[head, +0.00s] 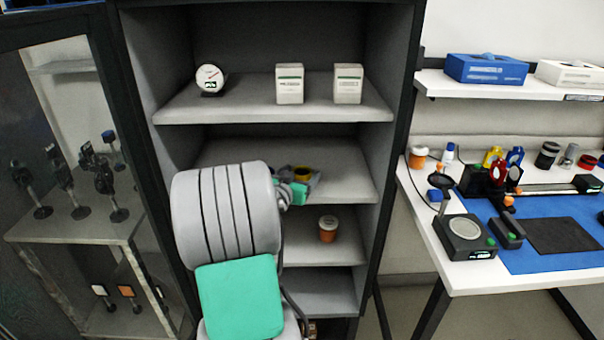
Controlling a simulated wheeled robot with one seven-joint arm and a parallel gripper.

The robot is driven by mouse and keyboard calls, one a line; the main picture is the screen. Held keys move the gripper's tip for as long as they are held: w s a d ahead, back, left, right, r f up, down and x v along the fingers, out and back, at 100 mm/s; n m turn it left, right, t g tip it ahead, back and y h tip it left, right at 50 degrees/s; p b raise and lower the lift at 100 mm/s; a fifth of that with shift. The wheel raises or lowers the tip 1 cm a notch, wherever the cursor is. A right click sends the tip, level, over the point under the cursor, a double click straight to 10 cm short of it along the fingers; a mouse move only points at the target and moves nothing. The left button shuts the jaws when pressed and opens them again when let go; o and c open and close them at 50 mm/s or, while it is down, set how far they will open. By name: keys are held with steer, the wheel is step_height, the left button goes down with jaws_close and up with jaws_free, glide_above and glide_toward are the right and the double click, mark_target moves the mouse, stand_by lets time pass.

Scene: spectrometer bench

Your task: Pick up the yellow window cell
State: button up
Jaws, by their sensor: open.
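The gripper is open. My grey and green arm covers the left of the shelf and much of the gripper. I cannot tell whether the fingers touch the yellow piece or sit around it.
The cabinet's middle shelf (345,182) is bare at right. An orange jar (327,229) stands on the shelf below. Two white boxes (289,83) and a round gauge (209,79) stand above. A crowded bench (470,275) is at right, a glass door at left.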

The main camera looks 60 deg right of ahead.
steer(key=shift+c, duration=0.4)
steer(key=c, duration=1.4)
